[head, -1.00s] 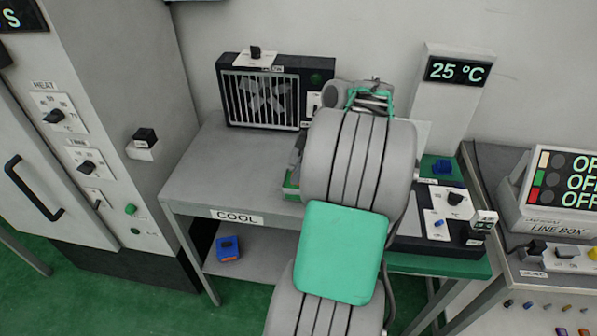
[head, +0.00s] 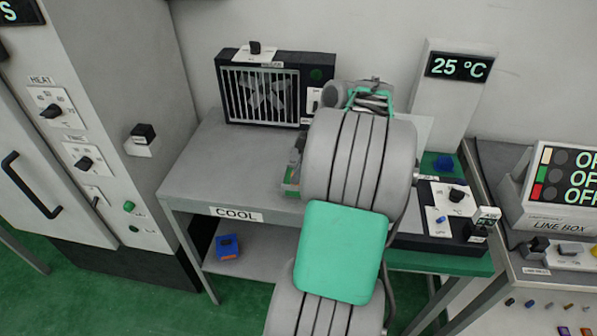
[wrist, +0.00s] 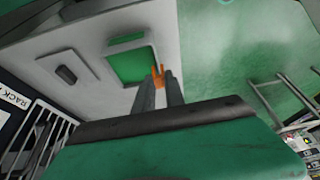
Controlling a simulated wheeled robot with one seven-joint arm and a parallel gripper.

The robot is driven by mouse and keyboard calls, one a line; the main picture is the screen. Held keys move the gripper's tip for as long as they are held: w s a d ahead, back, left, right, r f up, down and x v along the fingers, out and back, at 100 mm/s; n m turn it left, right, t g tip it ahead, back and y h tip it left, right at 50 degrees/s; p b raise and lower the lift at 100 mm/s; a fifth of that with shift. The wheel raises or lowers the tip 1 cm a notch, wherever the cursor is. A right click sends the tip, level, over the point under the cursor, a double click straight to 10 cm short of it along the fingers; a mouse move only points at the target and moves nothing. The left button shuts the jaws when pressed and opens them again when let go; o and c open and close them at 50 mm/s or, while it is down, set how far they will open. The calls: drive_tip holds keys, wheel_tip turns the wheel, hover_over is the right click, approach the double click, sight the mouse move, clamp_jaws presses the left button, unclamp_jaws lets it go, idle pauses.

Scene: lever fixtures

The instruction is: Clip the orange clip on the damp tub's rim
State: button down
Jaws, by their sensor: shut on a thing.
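In the wrist view, my gripper (wrist: 160,88) is shut on the orange clip (wrist: 158,75), which sticks out past the fingertips. A green square piece (wrist: 131,66) on a pale panel is just left of the clip in that picture; I cannot tell the distance between them. In the head view, my arm hides the gripper and the clip. I cannot make out which thing is the damp tub. A blue object with an orange patch (head: 227,247) lies on the lower shelf, and another blue object (head: 443,163) sits at the bench's right back.
The COOL bench (head: 245,160) has a fan unit (head: 262,90) at its back and bare top at left. A control box (head: 447,210) stands at right, below the 25 °C display (head: 459,68). A tall cabinet (head: 110,90) is at left, the line box (head: 555,225) at far right.

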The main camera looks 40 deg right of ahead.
drive_tip(key=shift+f, duration=0.15)
drive_tip(key=shift+f+b, duration=0.6)
drive_tip(key=shift+b, duration=0.1)
drive_tip(key=shift+f, duration=0.1)
drive_tip(key=shift+f+b, duration=0.55)
drive_tip(key=c, duration=1.3)
unclamp_jaws()
drive_tip(key=shift+o, duration=0.3)
drive_tip(key=o, duration=0.4)
